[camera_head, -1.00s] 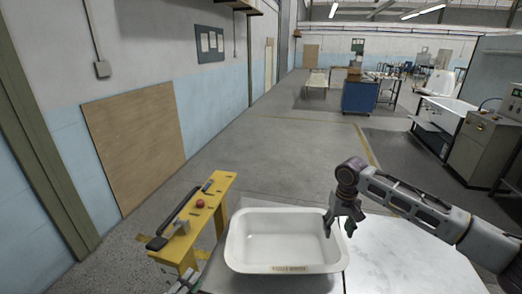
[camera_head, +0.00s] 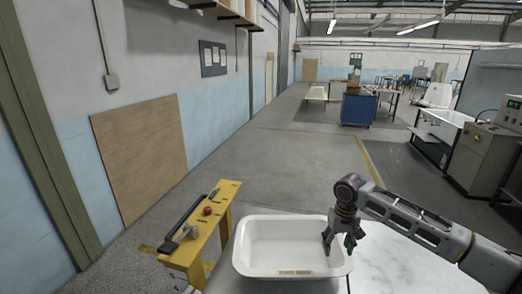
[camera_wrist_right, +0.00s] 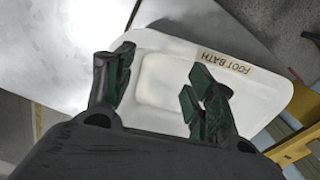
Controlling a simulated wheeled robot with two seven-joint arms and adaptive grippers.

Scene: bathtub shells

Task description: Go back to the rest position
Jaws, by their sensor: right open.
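My right gripper (camera_head: 340,244) is open and empty, its fingers pointing down at the right end of a white tub (camera_head: 258,225). In the right wrist view the spread fingers of the right gripper (camera_wrist_right: 160,82) appear in front of the white tub (camera_wrist_right: 262,95), which bears a "FOOT BATH" label (camera_wrist_right: 227,62). Nothing is between the fingers. I cannot tell whether a fingertip touches the rim. My left gripper is not clearly seen.
The tub rests at the left of a light work table (camera_head: 400,265). A yellow stand (camera_head: 213,232) with a red knob (camera_head: 207,211) and a dark bar stands left of it. A blue cabinet (camera_head: 357,111) is farther off. The floor beyond the tub is clear.

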